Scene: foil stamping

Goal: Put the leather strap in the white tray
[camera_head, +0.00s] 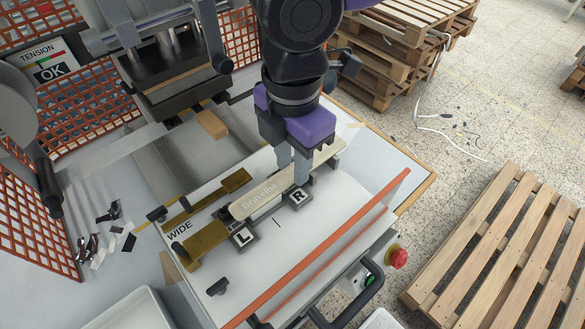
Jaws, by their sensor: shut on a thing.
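The leather strap (262,194) is a long beige piece with lettering on it. It lies slantwise over the white work surface, just behind the blocks marked L and R. My gripper (293,178), with a purple body and grey fingers, points down and is shut on the strap right of its lettering. The fingers hide part of the strap. I cannot tell whether the strap touches the surface below. A white tray (133,311) is at the bottom left, cut off by the frame edge; the part in view looks empty.
The L block (243,238) and R block (299,197) stand close in front of the strap. Brass guides (207,238) lie to its left. A stamping press (172,65) stands behind. Foil scraps (105,235) lie at left. An orange-edged bar (330,240) runs along the front.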

